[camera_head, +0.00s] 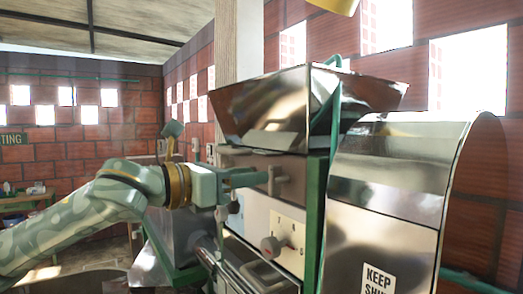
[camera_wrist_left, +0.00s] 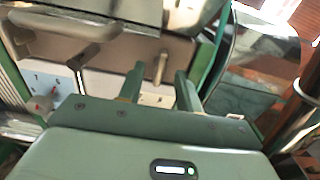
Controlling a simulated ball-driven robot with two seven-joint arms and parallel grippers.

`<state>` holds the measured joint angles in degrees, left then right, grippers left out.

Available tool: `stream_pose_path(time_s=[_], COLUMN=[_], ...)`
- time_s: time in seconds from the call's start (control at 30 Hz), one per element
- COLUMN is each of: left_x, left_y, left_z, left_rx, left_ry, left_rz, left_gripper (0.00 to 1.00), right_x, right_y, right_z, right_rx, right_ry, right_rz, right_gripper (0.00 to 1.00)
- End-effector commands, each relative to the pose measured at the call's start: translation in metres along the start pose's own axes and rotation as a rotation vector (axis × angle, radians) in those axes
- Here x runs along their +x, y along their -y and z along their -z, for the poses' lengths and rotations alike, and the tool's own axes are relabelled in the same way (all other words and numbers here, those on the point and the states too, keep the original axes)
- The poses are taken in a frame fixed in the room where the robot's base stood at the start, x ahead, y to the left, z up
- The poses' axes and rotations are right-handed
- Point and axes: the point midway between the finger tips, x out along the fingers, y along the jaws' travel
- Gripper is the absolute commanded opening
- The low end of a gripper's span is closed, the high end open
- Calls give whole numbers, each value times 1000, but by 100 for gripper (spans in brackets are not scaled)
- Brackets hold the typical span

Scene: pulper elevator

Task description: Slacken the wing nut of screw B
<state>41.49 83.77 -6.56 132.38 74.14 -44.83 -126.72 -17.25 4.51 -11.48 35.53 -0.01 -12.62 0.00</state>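My left gripper (camera_head: 262,178) reaches in from the left toward the front of the pulper, below the hopper. In the left wrist view its two green fingers (camera_wrist_left: 160,82) stand apart with a gap between them. A small metal screw (camera_wrist_left: 159,68) on the brownish metal plate (camera_wrist_left: 175,50) shows in line with that gap, nearer the left finger; I cannot tell whether it lies between the fingers or beyond them. In the head view a screw (camera_head: 272,181) shows at the fingertips, partly hidden. No letter marking screw B is readable. My right gripper is in neither view.
The shiny hopper (camera_head: 262,108) overhangs the fingers. A dial plate with a knob (camera_head: 272,246) sits below. A green frame post (camera_head: 314,215) and a curved metal cover (camera_head: 390,165) stand to the right. A metal handle (camera_wrist_left: 68,35) juts out left of the screw.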

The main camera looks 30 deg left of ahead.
Motion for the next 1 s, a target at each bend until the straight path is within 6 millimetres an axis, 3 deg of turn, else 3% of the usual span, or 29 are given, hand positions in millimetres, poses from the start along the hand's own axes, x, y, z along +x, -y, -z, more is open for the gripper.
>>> stream_pose_path(time_s=[0.07, 0.3, 0.67, 0.8, 1.0], left_x=[8, 32, 37, 37, 37], left_y=[4, 2, 3, 3, 3], left_z=[-7, -2, 1, 1, 1], left_rx=[-2, 1, 5, 5, 2], left_ry=[3, 1, -2, -2, -3], left_rz=[7, 3, 2, 2, 2], left_gripper=[35, 35, 35, 2, 0], right_x=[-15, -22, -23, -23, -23], right_y=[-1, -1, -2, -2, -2], right_z=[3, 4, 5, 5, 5], right_rx=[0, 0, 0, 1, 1], right_ry=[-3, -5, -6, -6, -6], right_rz=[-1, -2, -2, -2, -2], right_gripper=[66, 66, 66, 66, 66])
